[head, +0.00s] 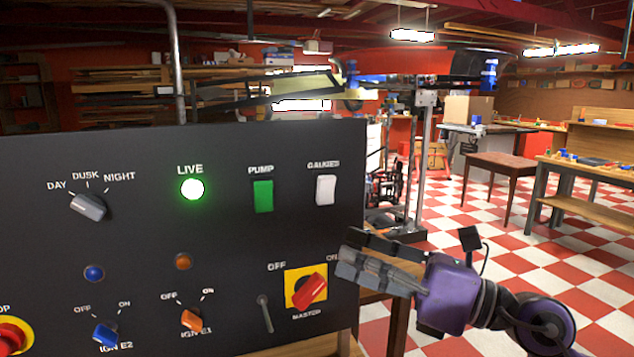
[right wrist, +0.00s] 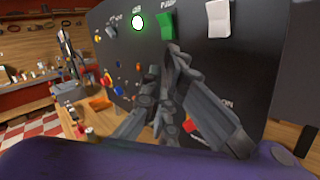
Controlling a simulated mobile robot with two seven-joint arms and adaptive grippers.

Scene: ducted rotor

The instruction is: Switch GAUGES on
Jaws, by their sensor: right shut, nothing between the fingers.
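The GAUGES switch is a white rocker (head: 326,190) at the upper right of the dark control panel (head: 130,245). It also shows as a white rocker (right wrist: 218,18) at the top of the right wrist view. The green PUMP rocker (head: 263,196) is to its left. My right gripper (head: 345,262) is shut and empty, in front of the panel's right side, below the GAUGES rocker and apart from it. In the right wrist view its closed fingertips (right wrist: 174,50) appear just below the green rocker. My left gripper is not in view.
The green LIVE lamp (head: 192,189) is lit. The red MASTER knob (head: 310,291) on a yellow plate and a small toggle lever (head: 265,313) sit low, near my right gripper. A grey DAY/DUSK/NIGHT knob (head: 89,207) is at left. Open checkered floor lies right of the panel.

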